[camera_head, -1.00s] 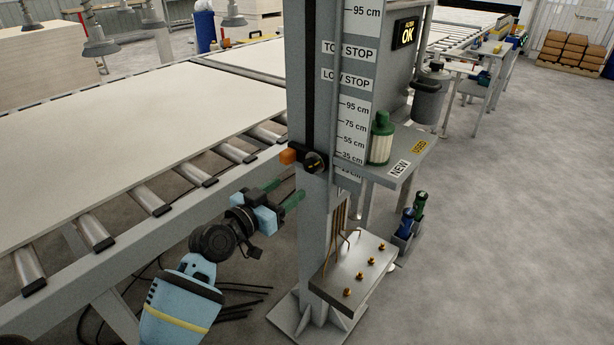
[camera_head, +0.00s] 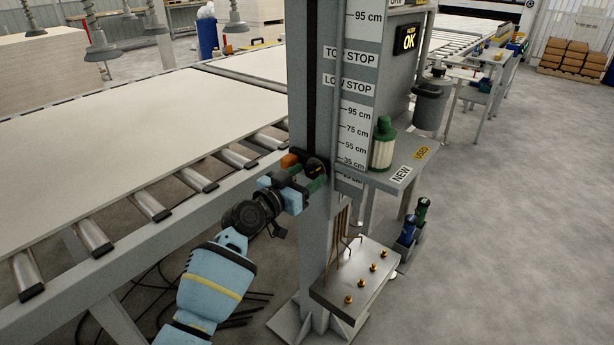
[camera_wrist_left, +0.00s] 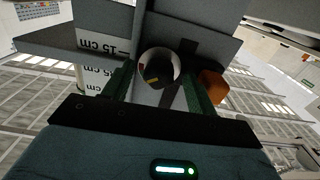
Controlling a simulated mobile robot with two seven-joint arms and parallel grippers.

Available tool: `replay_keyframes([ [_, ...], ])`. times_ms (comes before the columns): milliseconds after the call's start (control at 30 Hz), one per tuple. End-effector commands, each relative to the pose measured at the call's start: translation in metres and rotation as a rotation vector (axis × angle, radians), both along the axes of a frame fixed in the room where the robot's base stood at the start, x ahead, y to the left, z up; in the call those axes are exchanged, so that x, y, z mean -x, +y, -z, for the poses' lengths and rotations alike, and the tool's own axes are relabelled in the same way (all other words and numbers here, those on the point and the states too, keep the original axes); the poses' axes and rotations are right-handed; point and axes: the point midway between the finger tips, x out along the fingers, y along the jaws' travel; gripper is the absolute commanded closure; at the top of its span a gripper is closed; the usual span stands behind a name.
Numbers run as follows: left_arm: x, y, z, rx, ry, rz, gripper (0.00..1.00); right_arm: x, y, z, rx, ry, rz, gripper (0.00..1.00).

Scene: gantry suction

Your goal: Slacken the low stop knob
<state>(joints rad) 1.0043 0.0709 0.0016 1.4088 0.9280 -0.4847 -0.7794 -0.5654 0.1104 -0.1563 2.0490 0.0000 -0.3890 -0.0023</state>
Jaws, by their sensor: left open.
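The low stop knob (camera_head: 316,167) is a round black knob with a small yellow mark, on the side of the grey column low on the scale. An orange block (camera_head: 289,160) sits on the stop just left of it. My left gripper (camera_head: 307,176) is open at the knob, its green fingers reaching to it. In the left wrist view the knob (camera_wrist_left: 157,73) shows between the two fingers, with the orange block (camera_wrist_left: 212,88) outside the right finger. Whether a finger touches the knob I cannot tell. My right gripper is not in view.
The grey column (camera_head: 312,230) carries a height scale. A metal shelf (camera_head: 352,270) with brass fittings and hanging hex keys juts out below. A side shelf (camera_head: 416,158) holds a green-capped filter (camera_head: 383,145). The roller conveyor (camera_head: 152,207) with a large board lies left.

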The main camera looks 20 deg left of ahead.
Motion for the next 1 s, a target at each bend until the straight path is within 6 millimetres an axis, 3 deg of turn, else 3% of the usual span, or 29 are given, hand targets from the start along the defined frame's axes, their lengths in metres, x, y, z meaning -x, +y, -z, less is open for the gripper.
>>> replay_keyframes([
  [400, -0.0052, -0.0022, -0.0003, -0.001, 0.000, 0.000, 0.44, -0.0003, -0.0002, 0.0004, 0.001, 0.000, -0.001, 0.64],
  [733, -0.0051, -0.0022, -0.0002, -0.001, 0.000, 0.000, 0.87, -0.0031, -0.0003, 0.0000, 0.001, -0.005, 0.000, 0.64],
  [1000, -0.0050, -0.0021, -0.0003, 0.029, 0.011, 0.000, 0.87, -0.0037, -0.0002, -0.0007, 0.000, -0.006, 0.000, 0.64],
])
